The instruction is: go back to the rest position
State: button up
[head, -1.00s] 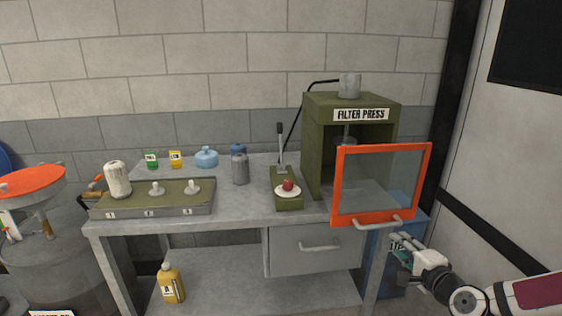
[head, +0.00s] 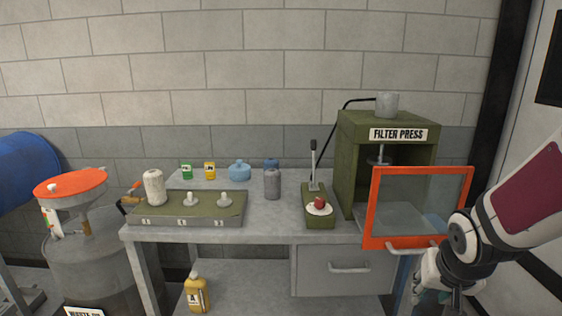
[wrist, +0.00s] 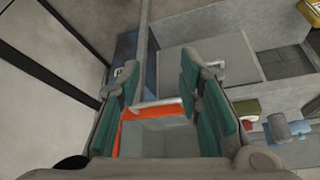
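My gripper (head: 432,297) is at the lower right of the head view, in front of and below the filter press door, partly cut off by the picture edge. In the wrist view my gripper (wrist: 162,88) has its two green-padded fingers spread apart with nothing between them. The orange-framed glass door (head: 376,210) of the green filter press (head: 352,150) stands open. The door's orange frame (wrist: 128,137) shows between and below the fingers in the wrist view, apparently apart from them.
The grey workbench (head: 270,222) has a drawer (head: 318,275) under it. On it are a block (head: 205,218) with a white filter (head: 154,187), a lever unit with a red knob (head: 320,203), and small containers. An orange-topped drum (head: 95,270) stands at left.

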jog(key=s+a+r+n+y, duration=0.1)
jog(key=s+a+r+n, duration=0.1)
jog(key=s+a+r, duration=0.3)
jog(key=s+a+r+n, duration=0.2)
jog(key=s+a+r, duration=0.3)
jog(key=s+r, duration=0.3)
jog(key=s, duration=0.4)
jog(key=shift+g+y, duration=0.3)
jog(key=shift+y, duration=0.1)
